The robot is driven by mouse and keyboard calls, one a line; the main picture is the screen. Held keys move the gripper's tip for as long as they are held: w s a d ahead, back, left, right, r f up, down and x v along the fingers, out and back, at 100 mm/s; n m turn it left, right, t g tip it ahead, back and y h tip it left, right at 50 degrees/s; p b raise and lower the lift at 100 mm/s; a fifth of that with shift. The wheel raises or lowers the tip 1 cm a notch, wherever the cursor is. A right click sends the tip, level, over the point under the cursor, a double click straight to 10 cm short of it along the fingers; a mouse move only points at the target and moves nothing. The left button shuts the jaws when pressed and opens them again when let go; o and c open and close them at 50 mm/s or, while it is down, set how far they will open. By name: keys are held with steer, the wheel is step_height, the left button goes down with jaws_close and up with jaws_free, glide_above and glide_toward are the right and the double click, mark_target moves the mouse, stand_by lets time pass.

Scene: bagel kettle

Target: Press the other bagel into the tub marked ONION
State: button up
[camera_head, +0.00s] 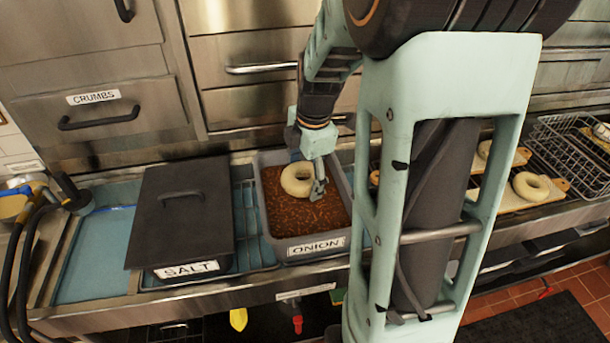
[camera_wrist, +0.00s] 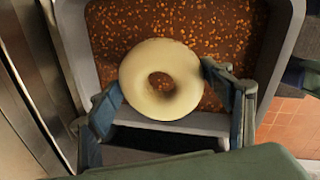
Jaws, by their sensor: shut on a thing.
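A pale bagel (camera_head: 297,179) is in my gripper (camera_head: 305,182), over the tub marked ONION (camera_head: 318,246). The grey tub holds brown-orange onion bits (camera_head: 287,217). In the wrist view the bagel (camera_wrist: 160,79) sits between the two fingers of my gripper (camera_wrist: 161,92), which are shut on its sides. The onion bits (camera_wrist: 180,20) show behind it, and the near tub wall (camera_wrist: 185,122) passes below. I cannot tell whether the bagel touches the onion bits.
A dark lidded tub marked SALT (camera_head: 185,220) stands left of the ONION tub. More bagels, one of them pale (camera_head: 530,186), lie on boards (camera_head: 500,203) at the right. A wire basket (camera_head: 572,150) stands at the far right. A CRUMBS drawer (camera_head: 97,115) is behind.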

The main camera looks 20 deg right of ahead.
step_height(320, 180, up, 5)
steer(key=p, duration=0.3)
steer(key=shift+a, duration=0.1)
stand_by(0.6)
